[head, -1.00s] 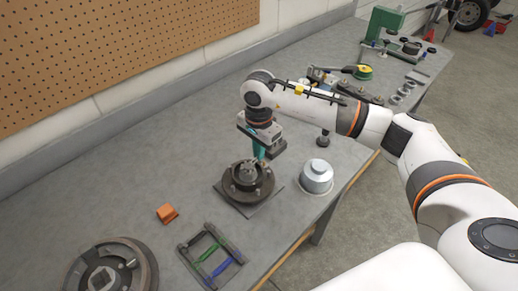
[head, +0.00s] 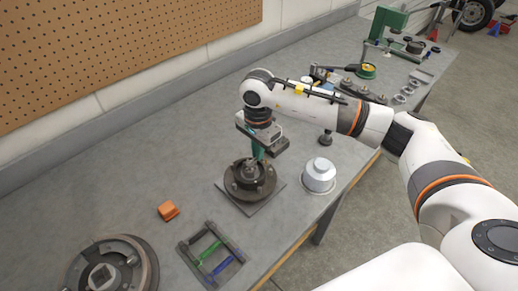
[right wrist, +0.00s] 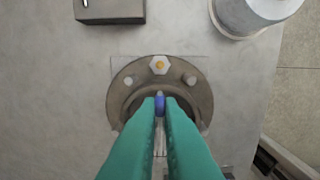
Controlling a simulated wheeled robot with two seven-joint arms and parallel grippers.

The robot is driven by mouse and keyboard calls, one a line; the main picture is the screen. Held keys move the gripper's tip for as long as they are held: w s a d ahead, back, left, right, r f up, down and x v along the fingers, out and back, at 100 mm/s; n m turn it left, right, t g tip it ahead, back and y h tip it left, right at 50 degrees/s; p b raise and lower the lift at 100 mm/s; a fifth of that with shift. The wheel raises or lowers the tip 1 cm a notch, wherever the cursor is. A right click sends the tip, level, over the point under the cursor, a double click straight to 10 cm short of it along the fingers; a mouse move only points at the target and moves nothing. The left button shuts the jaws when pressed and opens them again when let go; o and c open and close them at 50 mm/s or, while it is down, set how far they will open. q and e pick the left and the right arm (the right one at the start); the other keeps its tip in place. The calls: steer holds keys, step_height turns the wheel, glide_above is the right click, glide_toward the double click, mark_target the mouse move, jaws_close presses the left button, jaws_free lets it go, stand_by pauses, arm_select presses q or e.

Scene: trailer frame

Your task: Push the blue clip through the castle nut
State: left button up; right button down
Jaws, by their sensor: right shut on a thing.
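My right gripper (head: 257,160) points down over the dark round hub (head: 238,190), which sits on a flat square plate. In the right wrist view, its green fingers (right wrist: 160,104) are shut on the small blue clip (right wrist: 160,105), with only its tip showing between them. The fingertips are over the middle of the hub (right wrist: 122,87). The castle nut cannot be made out, because the fingers cover the hub's centre. I cannot tell whether the clip is in the nut. My left gripper is not in view.
A silver cap (head: 319,174) stands close right of the hub. A dark rack (head: 186,250) with a green and a blue piece lies in front, beside an orange block (head: 168,210) and a large round disc (head: 148,265). The bench left of the hub is clear.

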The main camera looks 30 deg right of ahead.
steer(key=shift+s+a+b, duration=0.15)
steer(key=shift+a+b, duration=0.15)
steer(key=shift+a, duration=0.1)
stand_by(0.6)
steer(key=shift+b, duration=0.3)
stand_by(0.5)
steer(key=c, duration=1.1)
jaws_free()
steer(key=shift+r, duration=0.1)
steer(key=shift+r+p, duration=1.65)
steer(key=shift+r, duration=1.8)
